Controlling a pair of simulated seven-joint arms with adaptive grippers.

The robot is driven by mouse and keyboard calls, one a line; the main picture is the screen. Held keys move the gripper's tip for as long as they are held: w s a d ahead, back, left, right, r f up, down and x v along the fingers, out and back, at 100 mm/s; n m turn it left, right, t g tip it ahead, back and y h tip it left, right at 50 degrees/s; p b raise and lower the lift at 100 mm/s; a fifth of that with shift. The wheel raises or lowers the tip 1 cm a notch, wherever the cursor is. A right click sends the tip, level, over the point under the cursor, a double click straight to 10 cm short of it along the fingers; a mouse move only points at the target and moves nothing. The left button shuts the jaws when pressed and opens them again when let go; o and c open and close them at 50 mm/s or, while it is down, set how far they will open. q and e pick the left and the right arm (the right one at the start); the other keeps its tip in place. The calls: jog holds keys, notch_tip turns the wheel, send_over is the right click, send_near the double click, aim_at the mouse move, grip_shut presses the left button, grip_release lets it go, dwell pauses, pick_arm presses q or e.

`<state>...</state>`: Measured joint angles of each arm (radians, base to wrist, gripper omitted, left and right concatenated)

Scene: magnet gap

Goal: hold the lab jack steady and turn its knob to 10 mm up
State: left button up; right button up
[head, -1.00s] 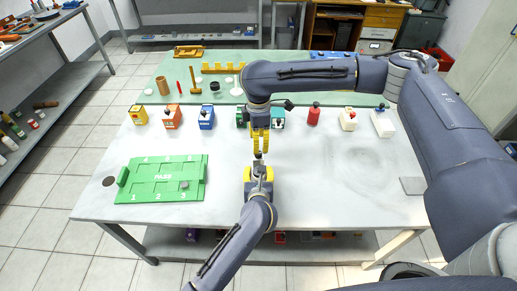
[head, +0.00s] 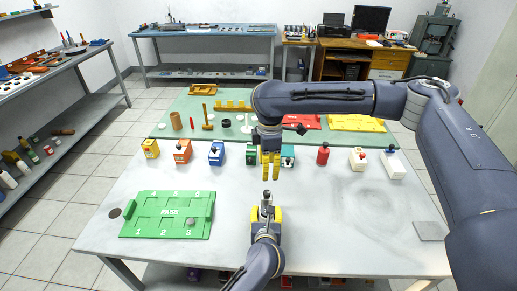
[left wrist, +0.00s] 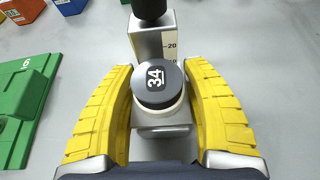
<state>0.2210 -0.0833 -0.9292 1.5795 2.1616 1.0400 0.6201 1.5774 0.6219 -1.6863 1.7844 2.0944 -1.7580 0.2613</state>
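The silver lab jack (head: 267,199) stands on the near middle of the table. In the left wrist view its upright (left wrist: 150,45) bears a scale with a 20 mark, and a black knob (left wrist: 151,9) shows at the top edge. A grey round cap (left wrist: 156,82) marked 34 sits nearer the camera.

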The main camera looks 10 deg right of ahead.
pick_arm(q)
jog(key=o, duration=0.5)
jog(key=shift+s, duration=0.1)
